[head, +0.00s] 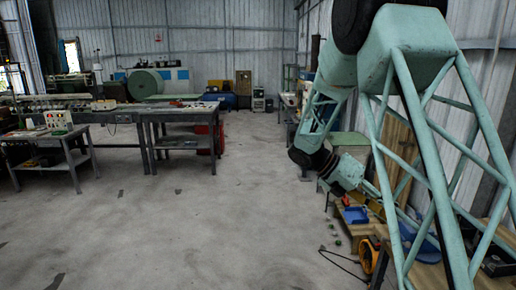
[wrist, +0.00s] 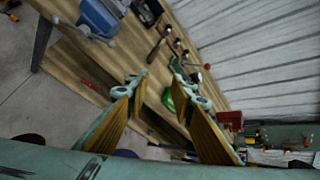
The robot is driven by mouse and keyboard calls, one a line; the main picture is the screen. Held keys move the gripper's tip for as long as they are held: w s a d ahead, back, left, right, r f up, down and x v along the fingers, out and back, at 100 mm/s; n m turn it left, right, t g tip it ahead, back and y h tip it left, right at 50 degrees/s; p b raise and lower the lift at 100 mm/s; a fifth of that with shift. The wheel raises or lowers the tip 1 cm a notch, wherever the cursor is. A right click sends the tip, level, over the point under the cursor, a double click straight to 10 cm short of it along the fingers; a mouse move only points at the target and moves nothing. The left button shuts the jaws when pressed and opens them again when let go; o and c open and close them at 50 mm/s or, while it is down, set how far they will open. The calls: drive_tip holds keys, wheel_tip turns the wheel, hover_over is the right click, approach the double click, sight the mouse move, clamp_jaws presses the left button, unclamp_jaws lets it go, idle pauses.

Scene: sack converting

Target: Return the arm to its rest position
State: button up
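My arm (head: 322,110) is mint green and stands at the right of the head view, bent down toward a wooden bench. Its wrist (head: 345,175) hangs over the bench side; my gripper's fingers are largely hidden behind the lattice link there. In the wrist view my gripper (wrist: 158,74) shows two green fingers with ribbed yellow-orange pads, spread apart. Nothing is held between them. The wooden bench top (wrist: 120,62) lies beyond the fingertips.
A blue vise (wrist: 102,18), hand tools (wrist: 160,42), a green item (wrist: 168,98) and a red box (wrist: 229,120) are at the bench. The middle floor (head: 190,210) is clear.

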drive_tip(key=s+a+r+m+t+y, duration=0.1)
drive_tip(key=s+a+r+m+y, duration=0.2)
drive_tip(key=s, duration=0.4)
drive_tip(key=s+a+r+m+y+b, duration=0.1)
drive_tip(key=s+a+r+m, duration=0.1)
drive_tip(key=s+r+m, duration=0.4)
drive_tip(key=s+a+r+m+t+y, duration=0.1)
drive_tip(key=s+a+r+m+y, duration=0.15)
drive_tip(key=s, duration=0.55)
drive_tip(key=s+a+m+t+y, duration=0.1)
drive_tip(key=s+a+m, duration=0.3)
drive_tip(key=s, duration=0.3)
drive_tip(key=s+a+m+t+y+b, duration=0.1)
drive_tip(key=s+a+m+t+y, duration=0.1)
drive_tip(key=s+a+m, duration=0.2)
drive_tip(key=s+a+m+t+y, duration=0.1)
drive_tip(key=s+a+m, duration=0.3)
drive_tip(key=s, duration=0.6)
drive_tip(key=shift+a+r+m+t+b, duration=0.25)
drive_tip(key=shift+m+t+b, duration=0.15)
drive_tip(key=shift+m+t, duration=0.35)
drive_tip(key=shift+w+d+g, duration=0.1)
drive_tip(key=shift+w+g, duration=0.05)
drive_tip(key=shift+g, duration=0.1)
